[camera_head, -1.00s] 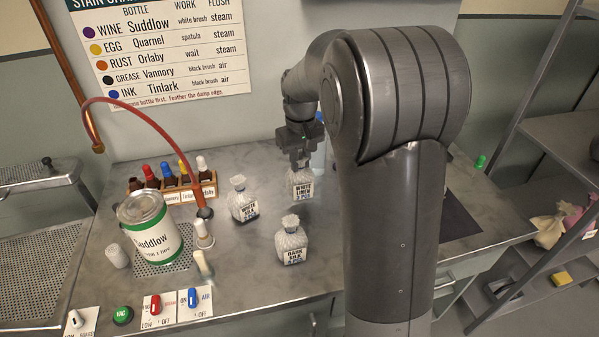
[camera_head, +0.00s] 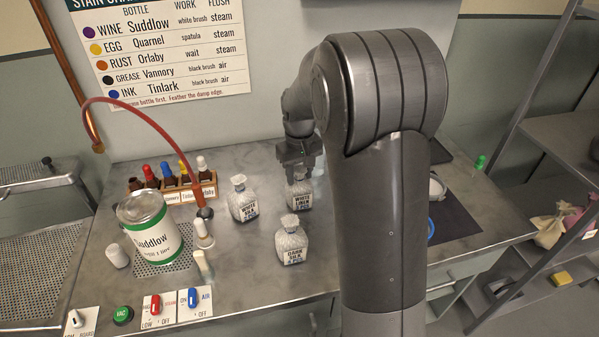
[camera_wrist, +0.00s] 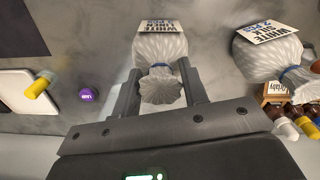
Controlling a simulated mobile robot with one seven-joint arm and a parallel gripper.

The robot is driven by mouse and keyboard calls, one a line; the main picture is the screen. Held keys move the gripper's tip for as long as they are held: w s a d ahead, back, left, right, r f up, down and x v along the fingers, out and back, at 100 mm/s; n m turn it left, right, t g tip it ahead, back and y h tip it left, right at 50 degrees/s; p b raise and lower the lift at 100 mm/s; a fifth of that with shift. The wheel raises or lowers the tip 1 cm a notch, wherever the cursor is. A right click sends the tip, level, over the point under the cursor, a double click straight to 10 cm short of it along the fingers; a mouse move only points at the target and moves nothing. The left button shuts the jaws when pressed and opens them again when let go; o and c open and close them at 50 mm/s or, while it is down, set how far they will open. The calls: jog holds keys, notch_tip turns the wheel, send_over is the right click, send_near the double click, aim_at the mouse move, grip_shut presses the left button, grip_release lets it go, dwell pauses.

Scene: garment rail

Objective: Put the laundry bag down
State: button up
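A white laundry bag labelled White Linen (camera_head: 300,198) stands upright on the grey counter (camera_head: 215,285). Its top is hidden behind my gripper (camera_head: 299,172) in the head view. In the wrist view the bag (camera_wrist: 158,48) lies straight ahead, with its blue tie and ruffled top between my fingers. My gripper (camera_wrist: 160,75) is around the bag's neck, one finger on each side. The fingers stand apart, with a narrow gap visible beside the neck, so it looks open.
A White Silk bag (camera_head: 242,203) stands close on the left and a Dark Silk bag (camera_head: 291,245) in front. A Suddlow can (camera_head: 150,230), a bottle rack (camera_head: 172,192) and a red hose (camera_head: 140,109) are farther left. A dark mat (camera_head: 452,220) lies right of my arm.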

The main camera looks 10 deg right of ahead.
notch_tip(320, 180, up, 11)
jog(key=s+r+t, duration=0.2)
jog(key=s+r, duration=0.3)
jog(key=s, duration=0.2)
jog(key=s+m+t, duration=0.1)
jog(key=s, duration=0.9)
jog(key=s+a+f+m+t, duration=0.1)
jog(key=s+m+t, duration=0.1)
jog(key=s, duration=0.8)
jog(key=shift+s+f+t, duration=0.2)
jog(key=shift+f+t, duration=0.1)
jog(key=shift+o, duration=0.5)
